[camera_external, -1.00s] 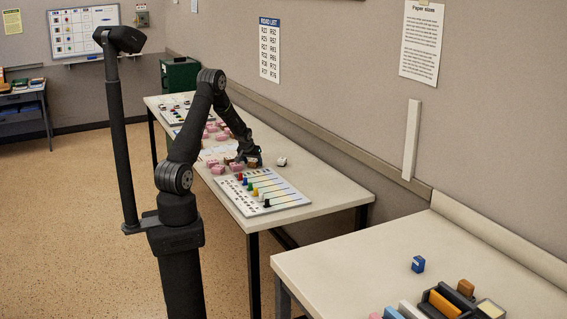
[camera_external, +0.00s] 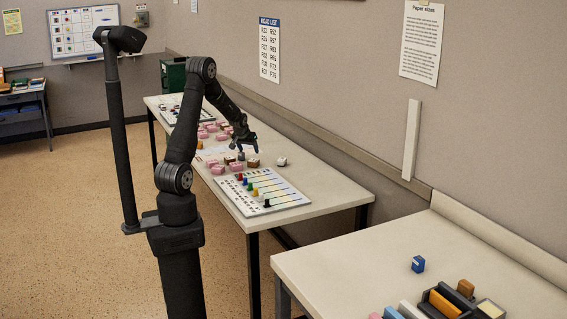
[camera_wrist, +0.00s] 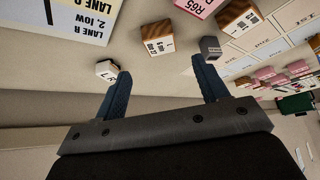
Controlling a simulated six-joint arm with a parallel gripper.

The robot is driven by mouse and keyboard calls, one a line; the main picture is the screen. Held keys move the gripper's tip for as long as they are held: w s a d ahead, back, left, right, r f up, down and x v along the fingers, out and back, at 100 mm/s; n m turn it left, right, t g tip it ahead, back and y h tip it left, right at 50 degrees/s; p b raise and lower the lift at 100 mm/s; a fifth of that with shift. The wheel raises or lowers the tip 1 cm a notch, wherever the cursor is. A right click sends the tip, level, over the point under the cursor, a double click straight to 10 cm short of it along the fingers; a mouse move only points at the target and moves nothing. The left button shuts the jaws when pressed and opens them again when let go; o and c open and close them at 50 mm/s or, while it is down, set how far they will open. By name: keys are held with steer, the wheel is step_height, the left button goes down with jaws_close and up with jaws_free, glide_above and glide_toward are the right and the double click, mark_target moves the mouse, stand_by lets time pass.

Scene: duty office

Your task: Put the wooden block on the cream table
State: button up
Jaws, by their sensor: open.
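A wooden block (camera_external: 253,163) with a white label sits on the long cream table (camera_external: 325,188), between a white block and the pink blocks; in the wrist view it also shows (camera_wrist: 158,38), ahead of my fingertips. A second wooden block (camera_external: 229,160) stands to its left, also visible in the wrist view (camera_wrist: 238,17). My gripper (camera_external: 247,146) is open and empty, above the table near the first block. In the wrist view my gripper's two fingers (camera_wrist: 160,66) are spread apart with nothing between them.
A white block (camera_external: 282,162), several pink blocks (camera_external: 218,167) and a small grey block (camera_wrist: 210,47) are close by. A lane board (camera_external: 262,192) with coloured pieces lies in front. The table's right end is clear.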

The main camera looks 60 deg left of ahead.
mark_target(253, 161)
steer(key=shift+v, duration=1.2)
steer(key=x, duration=1.2)
steer(key=shift+w+f, duration=0.1)
steer(key=shift+f, duration=0.05)
step_height(253, 161, up, 2)
steer(key=shift+r, duration=0.75)
steer(key=shift+f, duration=0.1)
